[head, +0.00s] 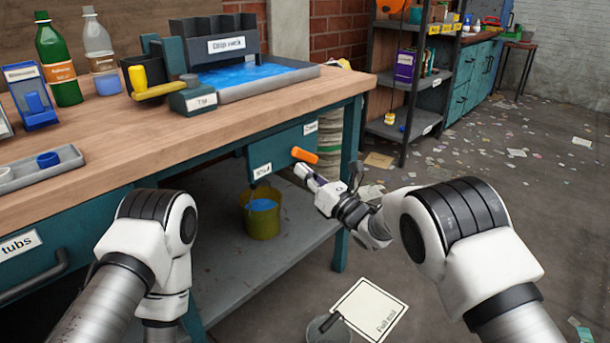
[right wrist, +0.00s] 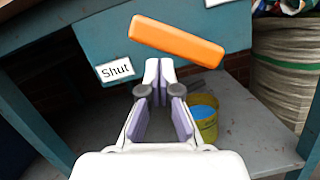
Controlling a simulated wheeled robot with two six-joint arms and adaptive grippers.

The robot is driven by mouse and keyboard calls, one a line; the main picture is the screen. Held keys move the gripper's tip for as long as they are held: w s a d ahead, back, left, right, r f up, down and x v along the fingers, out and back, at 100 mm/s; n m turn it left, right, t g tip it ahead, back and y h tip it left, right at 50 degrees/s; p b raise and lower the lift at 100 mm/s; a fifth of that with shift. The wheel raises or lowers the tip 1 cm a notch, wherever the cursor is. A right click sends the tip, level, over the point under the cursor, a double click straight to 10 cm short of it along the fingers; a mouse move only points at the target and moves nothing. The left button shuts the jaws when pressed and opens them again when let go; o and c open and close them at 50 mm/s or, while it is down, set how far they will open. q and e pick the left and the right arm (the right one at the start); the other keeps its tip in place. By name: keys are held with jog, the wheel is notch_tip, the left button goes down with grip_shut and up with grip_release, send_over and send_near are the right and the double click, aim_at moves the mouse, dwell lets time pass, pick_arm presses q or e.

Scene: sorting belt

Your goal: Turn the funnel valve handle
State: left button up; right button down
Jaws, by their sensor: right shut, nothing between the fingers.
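The orange valve handle (head: 305,155) sticks out from the teal panel (head: 283,147) under the bench front. It lies tilted, its right end lower, in the right wrist view (right wrist: 177,42). A "Shut" label (head: 262,170) is at its lower left, and a label that seems to read "Open" (head: 310,127) is above it. My right gripper (head: 299,169) is just below the handle, with its fingertips (right wrist: 159,70) together and empty. I cannot tell whether they touch the handle. My left arm shows, but its gripper does not.
A yellow bucket (head: 262,222) with blue contents stands on the lower shelf (head: 225,255). The blue-filled tray (head: 313,72) and bottles stand on the bench top. A "Full" sign (head: 370,310) is low at the front.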

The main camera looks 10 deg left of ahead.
jog(key=v, duration=1.2)
